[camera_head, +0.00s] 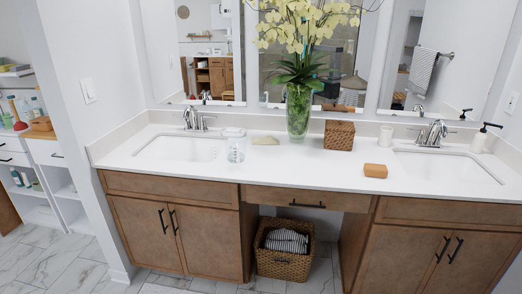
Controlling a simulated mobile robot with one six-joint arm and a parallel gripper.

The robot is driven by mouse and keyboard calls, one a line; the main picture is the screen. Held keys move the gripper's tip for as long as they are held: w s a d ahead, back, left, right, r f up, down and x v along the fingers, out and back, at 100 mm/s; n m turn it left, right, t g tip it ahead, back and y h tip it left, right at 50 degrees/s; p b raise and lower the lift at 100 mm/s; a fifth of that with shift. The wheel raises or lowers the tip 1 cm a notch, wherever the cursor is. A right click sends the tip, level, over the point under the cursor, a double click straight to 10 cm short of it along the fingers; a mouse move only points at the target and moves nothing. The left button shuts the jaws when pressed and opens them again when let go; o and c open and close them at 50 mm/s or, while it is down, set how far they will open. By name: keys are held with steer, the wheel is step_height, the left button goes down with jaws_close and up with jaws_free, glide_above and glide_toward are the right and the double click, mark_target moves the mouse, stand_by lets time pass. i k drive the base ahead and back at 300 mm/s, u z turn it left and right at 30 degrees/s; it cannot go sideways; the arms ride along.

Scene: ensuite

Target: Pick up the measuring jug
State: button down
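The measuring jug (235,146) is clear with pale markings. It stands upright on the white vanity counter (270,172), just right of the left sink. Its top looks whitish; the handle is hard to make out at this size. My gripper is not in view, and nothing touches the jug.
A glass vase of yellow orchids (298,110), a woven box (339,135) and a pale soap-like piece (265,141) stand to its right. A tan block (375,171) lies near the right sink (445,167). The left faucet (192,119) stands behind the left sink (180,148). The counter front is clear.

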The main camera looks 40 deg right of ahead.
mark_target(236, 142)
steer(key=z, duration=0.85)
steer(key=k, duration=1)
steer(key=i, duration=0.85)
